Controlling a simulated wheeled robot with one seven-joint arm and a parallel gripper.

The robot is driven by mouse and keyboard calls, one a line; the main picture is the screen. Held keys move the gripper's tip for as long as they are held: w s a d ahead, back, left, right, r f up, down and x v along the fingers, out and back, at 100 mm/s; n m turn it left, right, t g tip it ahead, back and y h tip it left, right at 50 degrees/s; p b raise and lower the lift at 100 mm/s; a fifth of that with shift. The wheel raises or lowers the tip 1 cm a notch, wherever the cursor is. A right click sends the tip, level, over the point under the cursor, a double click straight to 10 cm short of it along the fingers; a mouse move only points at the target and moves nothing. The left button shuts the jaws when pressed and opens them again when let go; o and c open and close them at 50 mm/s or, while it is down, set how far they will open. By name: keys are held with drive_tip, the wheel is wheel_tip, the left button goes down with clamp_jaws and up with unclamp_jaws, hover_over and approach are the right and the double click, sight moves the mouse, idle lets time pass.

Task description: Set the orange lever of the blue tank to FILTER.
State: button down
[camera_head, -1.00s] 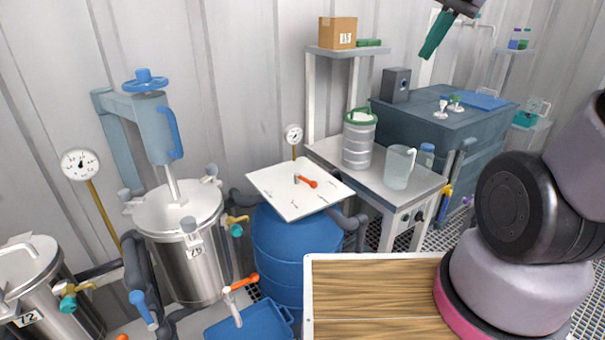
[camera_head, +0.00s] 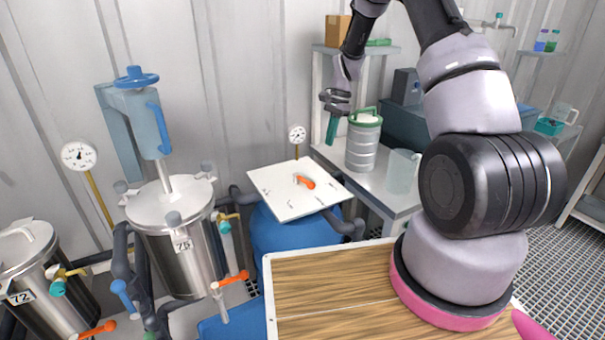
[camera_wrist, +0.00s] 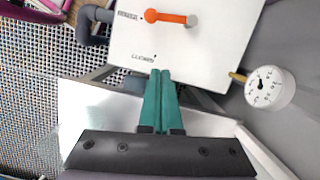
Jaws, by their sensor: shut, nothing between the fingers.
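The blue tank (camera_head: 283,236) stands in the middle of the head view under a tilted white plate (camera_head: 318,198). The orange lever (camera_head: 306,182) sits on the plate, its free end toward the right front. In the wrist view the orange lever (camera_wrist: 168,17) runs from a grey pivot at right to a rounded end at left, beside a small dark label (camera_wrist: 127,15). A second label (camera_wrist: 143,57) is nearer my fingers. I cannot read either surely. My gripper (camera_head: 332,130) is shut and empty, its green fingers above and behind the plate, apart from the lever; they also show in the wrist view (camera_wrist: 160,78).
A grey side table (camera_head: 385,190) holds a metal canister (camera_head: 362,147) and a clear jug (camera_head: 402,172) close to my gripper. A gauge (camera_head: 297,135) rises behind the plate. A steel vessel (camera_head: 185,245) stands left. A wooden top (camera_head: 330,295) lies in front.

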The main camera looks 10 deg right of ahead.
sight(304, 181)
drive_tip(key=a+f, duration=0.2)
drive_tip(key=f, duration=0.2)
drive_tip(key=s+a+f, duration=0.1)
drive_tip(key=a+f, duration=0.1)
drive_tip(key=f, duration=0.2)
drive_tip(key=s+a+f, duration=0.1)
drive_tip(key=a+f, duration=0.1)
drive_tip(key=f, duration=0.2)
drive_tip(key=shift+s, duration=0.2)
drive_tip(key=shift+s+a, duration=0.1)
drive_tip(key=shift+a, duration=0.05)
